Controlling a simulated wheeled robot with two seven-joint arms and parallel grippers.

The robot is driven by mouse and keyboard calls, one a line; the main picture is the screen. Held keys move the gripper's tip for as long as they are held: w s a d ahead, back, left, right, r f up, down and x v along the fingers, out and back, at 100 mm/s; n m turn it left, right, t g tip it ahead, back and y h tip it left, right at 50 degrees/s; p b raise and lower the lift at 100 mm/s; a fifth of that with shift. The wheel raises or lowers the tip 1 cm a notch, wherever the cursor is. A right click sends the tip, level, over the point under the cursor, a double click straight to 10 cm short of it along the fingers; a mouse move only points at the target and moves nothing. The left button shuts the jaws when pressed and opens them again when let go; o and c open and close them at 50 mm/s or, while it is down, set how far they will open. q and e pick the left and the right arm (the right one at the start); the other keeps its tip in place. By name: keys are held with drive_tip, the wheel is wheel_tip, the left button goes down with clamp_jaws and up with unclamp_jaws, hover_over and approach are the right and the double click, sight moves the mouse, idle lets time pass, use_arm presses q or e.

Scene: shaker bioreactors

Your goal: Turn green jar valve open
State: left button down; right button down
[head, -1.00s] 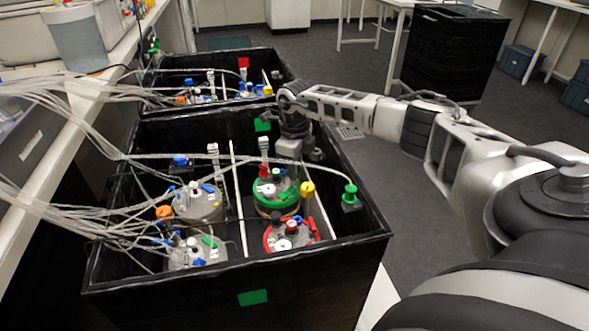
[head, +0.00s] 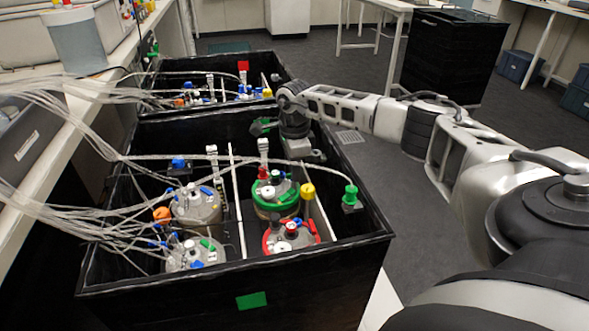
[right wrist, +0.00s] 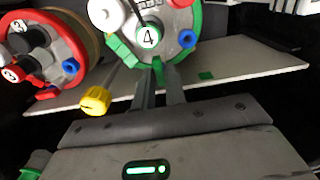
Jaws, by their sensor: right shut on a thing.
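The green jar (head: 266,209) has a green rim and stands in the near black box, behind the red-rimmed jar. It also shows at the top of the right wrist view (right wrist: 186,15), with a "4" on its lid. My right gripper (head: 300,150) is over the back right of the box, beyond the green jar. In the right wrist view its two fingers (right wrist: 160,82) are closed around the green valve handle (right wrist: 158,70) at the jar's rim. In the head view the handle cannot be made out. My left gripper is out of view.
The red-rimmed jar (head: 268,247) stands nearest in front, with two grey-lidded jars to the left. A yellow cap (right wrist: 95,100) is close beside my right fingers. Clear tubes (head: 60,205) run in from the left. The box walls (head: 365,200) rise around the jars.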

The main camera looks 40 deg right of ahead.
idle(0.4)
drive_tip(key=c, duration=1.7)
unclamp_jaws()
drive_tip(key=shift+c, duration=0.2)
drive_tip(key=shift+r, duration=0.2)
wheel_tip(320, 180, up, 16)
drive_tip(key=shift+f+p, duration=0.15)
drive_tip(key=shift+p, duration=0.25)
